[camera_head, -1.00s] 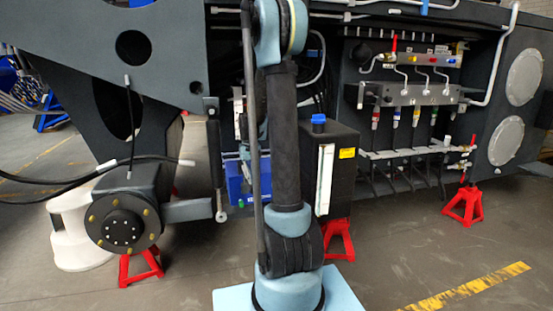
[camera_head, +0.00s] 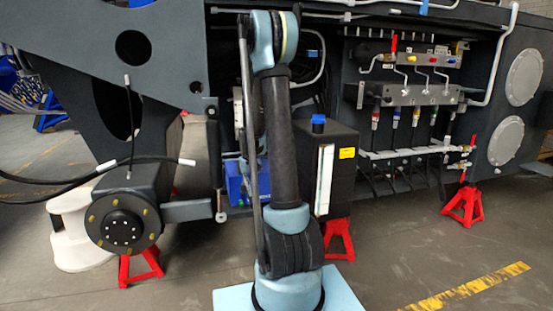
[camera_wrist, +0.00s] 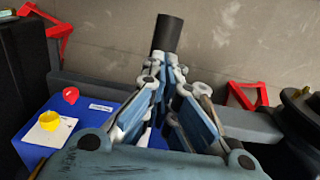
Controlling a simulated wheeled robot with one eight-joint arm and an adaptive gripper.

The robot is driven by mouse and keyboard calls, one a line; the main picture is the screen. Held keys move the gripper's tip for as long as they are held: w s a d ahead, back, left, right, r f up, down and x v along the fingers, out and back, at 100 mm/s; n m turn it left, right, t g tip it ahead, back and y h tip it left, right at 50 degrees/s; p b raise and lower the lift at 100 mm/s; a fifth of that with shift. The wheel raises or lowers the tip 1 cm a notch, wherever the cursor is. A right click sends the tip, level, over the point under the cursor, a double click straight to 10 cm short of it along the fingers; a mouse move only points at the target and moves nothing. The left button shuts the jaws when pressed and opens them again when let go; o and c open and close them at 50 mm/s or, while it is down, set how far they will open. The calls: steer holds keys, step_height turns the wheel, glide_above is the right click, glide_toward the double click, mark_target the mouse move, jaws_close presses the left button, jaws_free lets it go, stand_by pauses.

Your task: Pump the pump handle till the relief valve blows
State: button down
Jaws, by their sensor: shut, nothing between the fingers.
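The wrist view shows a blue box (camera_wrist: 66,152) at the left, with a red knob (camera_wrist: 70,95), a yellow round part (camera_wrist: 49,121) and a white label on top. In the head view the blue box (camera_head: 234,184) is partly hidden by my arm. A black cylindrical bar (camera_wrist: 167,33), which looks like the pump handle's end, stands up just beyond my gripper's tips. My gripper (camera_wrist: 166,72) is shut and empty, its tips close to the bar; I cannot tell whether they touch. I cannot tell which part is the relief valve. My gripper is hidden in the head view.
A black tank (camera_head: 343,170) with a blue cap stands right of my arm. Red stands (camera_head: 463,205) support the chassis. A valve panel (camera_head: 415,95) with hoses is at the right. A grey beam (camera_wrist: 240,122) crosses below the bar. Open floor lies in front.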

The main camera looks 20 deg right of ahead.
steer(key=shift+w+f, duration=0.1)
steer(key=shift+f, duration=1.45)
step_height(320, 180, up, 12)
steer(key=s, duration=0.1)
steer(key=shift+r, duration=0.25)
steer(key=shift+s+f, duration=0.1)
steer(key=shift+w+f, duration=0.15)
steer(key=shift+f, duration=1.35)
steer(key=shift+w+f, duration=0.15)
steer(key=shift+f, duration=1.3)
steer(key=shift+w+f, duration=0.15)
steer(key=shift+f, duration=3.05)
step_height(320, 180, up, 12)
steer(key=s, duration=0.1)
steer(key=shift+r, duration=0.2)
steer(key=shift+f, duration=0.1)
